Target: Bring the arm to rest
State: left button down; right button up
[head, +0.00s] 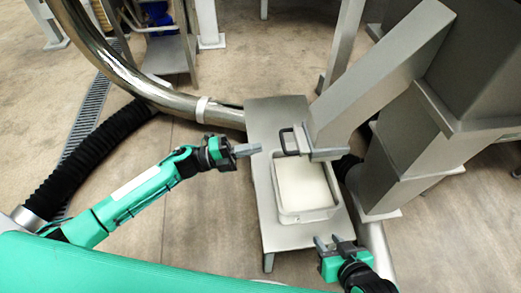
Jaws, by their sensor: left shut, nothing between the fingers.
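My left arm is green and black and reaches in from the left. Its gripper (246,150) is shut and empty, pointing right, just left of the metal table's upper part. My right gripper (332,243) is at the lower right, near the table's front right corner. Its two grey fingers point up in the picture and stand apart with nothing seen between them.
A grey metal table (262,205) carries a bin (305,213) with pale contents and a dark handle (290,139). A metal chute (375,75) slopes down to the bin. A steel pipe (130,72) and black hose (85,165) run at left.

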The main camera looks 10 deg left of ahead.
pick_arm(q)
jog(key=v, duration=0.9)
jog(key=shift+w, duration=0.1)
